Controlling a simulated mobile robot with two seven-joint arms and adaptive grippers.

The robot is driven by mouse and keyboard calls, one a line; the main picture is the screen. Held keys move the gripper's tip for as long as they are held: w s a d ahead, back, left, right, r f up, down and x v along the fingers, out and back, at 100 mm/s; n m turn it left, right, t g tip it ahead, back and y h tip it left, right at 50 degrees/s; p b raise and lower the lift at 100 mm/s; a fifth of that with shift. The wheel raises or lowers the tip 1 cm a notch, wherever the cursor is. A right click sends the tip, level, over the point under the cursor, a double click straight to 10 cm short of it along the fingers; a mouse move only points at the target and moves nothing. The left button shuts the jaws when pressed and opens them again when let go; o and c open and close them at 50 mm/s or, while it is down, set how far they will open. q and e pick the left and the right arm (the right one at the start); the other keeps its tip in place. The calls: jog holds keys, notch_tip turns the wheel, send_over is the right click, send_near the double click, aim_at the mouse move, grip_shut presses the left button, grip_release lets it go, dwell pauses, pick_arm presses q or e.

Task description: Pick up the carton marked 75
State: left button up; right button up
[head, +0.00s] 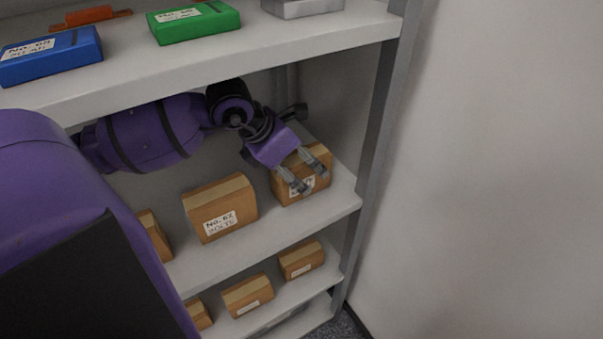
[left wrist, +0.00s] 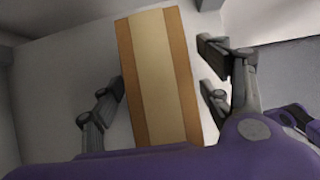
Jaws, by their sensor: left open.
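A brown carton (head: 290,187) with pale tape along its top stands at the right end of the middle shelf. A white label on its front is partly covered by my gripper, so I cannot read its number. My left gripper (head: 304,175) is open above and in front of this carton. In the left wrist view the carton (left wrist: 158,75) lies between the two open fingers of the gripper (left wrist: 160,95), with gaps on both sides. My right gripper is not in view.
A carton labelled No. 62 (head: 221,208) stands to the left on the same shelf. The upper shelf (head: 330,38) hangs above my arm, with blue (head: 50,57) and green (head: 195,21) boxes. A grey post (head: 378,120) borders the right side. Smaller cartons (head: 248,296) stand below.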

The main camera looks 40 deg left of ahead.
pick_arm(q)
jog(key=shift+w+f, duration=0.1)
jog(key=shift+f, duration=0.05)
jog(key=c, duration=1.6)
jog(key=shift+c, duration=0.6)
jog(key=shift+r, duration=0.2)
